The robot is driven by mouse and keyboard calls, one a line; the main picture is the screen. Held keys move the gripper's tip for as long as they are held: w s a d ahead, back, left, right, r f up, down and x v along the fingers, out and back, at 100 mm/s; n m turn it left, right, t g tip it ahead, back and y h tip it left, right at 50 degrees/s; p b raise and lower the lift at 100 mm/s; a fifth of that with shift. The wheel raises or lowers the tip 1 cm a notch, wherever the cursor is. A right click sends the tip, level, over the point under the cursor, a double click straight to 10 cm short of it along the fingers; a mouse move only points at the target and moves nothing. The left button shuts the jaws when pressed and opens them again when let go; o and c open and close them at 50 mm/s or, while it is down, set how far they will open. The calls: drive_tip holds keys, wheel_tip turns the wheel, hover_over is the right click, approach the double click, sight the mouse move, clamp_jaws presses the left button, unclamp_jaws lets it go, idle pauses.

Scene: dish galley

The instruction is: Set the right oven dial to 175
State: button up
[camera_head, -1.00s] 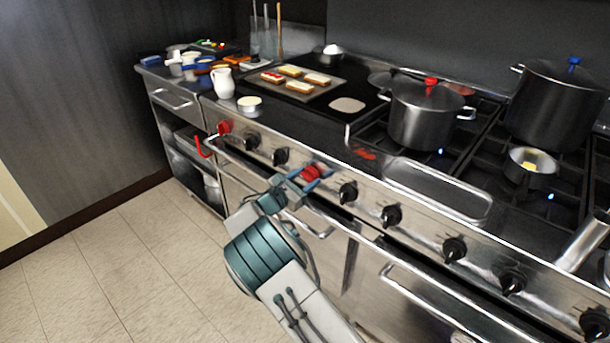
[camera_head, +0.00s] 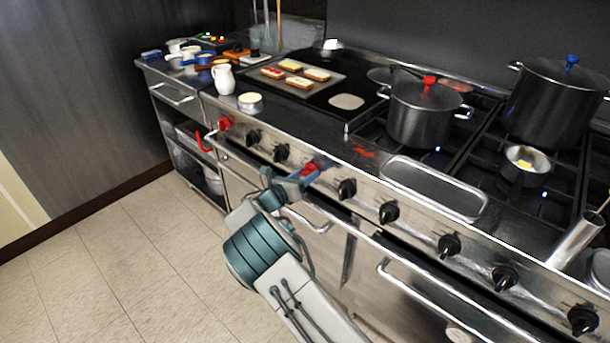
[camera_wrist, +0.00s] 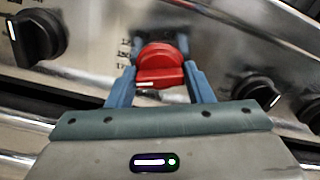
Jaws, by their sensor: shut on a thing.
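The right oven dial is a red knob (camera_wrist: 161,62) on the steel front panel. In the wrist view its white pointer line is at its lower left, and small printed numbers show to its left, too blurred to read surely. My gripper (camera_wrist: 160,80) has its two blue fingers on either side of the knob and is shut on it. In the head view the gripper (camera_head: 305,172) covers most of the red knob (camera_head: 310,168). Another red dial (camera_head: 225,123) sits at the left end of the same panel.
Black knobs (camera_head: 347,189) line the panel on both sides of the red one. An oven door handle (camera_head: 310,221) runs just below my gripper. A pot (camera_head: 420,115) and a griddle (camera_head: 345,102) stand above. The floor (camera_head: 120,260) at left is clear.

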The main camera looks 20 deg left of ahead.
idle(0.3)
drive_tip(key=o, duration=1)
drive_tip(key=b+v, duration=0.1)
drive_tip(key=v, duration=1.3)
drive_tip(key=shift+w, duration=0.1)
